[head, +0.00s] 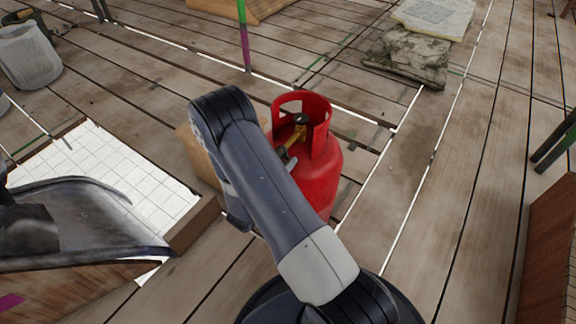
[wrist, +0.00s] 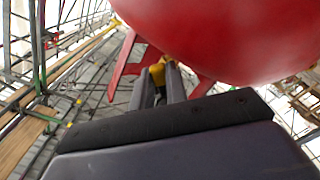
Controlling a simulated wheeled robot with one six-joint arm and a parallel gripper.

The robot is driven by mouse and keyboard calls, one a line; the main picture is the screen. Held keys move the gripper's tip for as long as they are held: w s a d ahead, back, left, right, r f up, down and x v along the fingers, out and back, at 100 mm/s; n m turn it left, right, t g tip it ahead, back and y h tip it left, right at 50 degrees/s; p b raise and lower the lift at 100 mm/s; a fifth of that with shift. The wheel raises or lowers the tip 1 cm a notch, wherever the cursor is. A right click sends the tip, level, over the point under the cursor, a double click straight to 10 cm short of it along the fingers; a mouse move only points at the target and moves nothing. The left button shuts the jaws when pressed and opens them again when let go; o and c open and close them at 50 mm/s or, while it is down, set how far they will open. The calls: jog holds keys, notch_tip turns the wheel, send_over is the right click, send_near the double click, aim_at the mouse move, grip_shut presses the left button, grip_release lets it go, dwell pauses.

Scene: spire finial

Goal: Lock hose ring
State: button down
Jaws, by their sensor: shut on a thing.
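A red gas cylinder (head: 318,170) stands upright on the planks in the head view, behind my arm. Inside its cut-out collar (head: 312,106) is a brass-yellow fitting (head: 294,139) with a dark knob (head: 301,119) on top. In the wrist view the cylinder's red body (wrist: 225,35) fills the top right, close to the camera. My gripper (wrist: 160,82) points toward the collar, its two fingers shut on a yellow piece (wrist: 157,72), seemingly the ring on the fitting. The fingers hide most of this piece. Whether the ring is locked cannot be told.
A pale tiled opening (head: 125,175) with wooden edges lies left of the cylinder. A wooden block (head: 200,155) stands beside the cylinder. A grey bucket (head: 28,57) is at the far left, stacked slabs (head: 405,55) at the back right. Planks right of the cylinder are mostly clear.

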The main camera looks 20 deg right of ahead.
jog(key=c, duration=1.4)
grip_release()
jog(key=p+v, duration=0.2)
jog(key=v, duration=0.8)
jog(key=shift+s+a, duration=0.2)
jog(key=shift+a, duration=0.15)
jog(key=shift+d, duration=0.1)
jog(key=b+x, duration=0.2)
jog(key=x, duration=0.8)
jog(key=shift+w+d, duration=0.2)
jog(key=shift+d, duration=0.05)
jog(key=shift+r, duration=0.1)
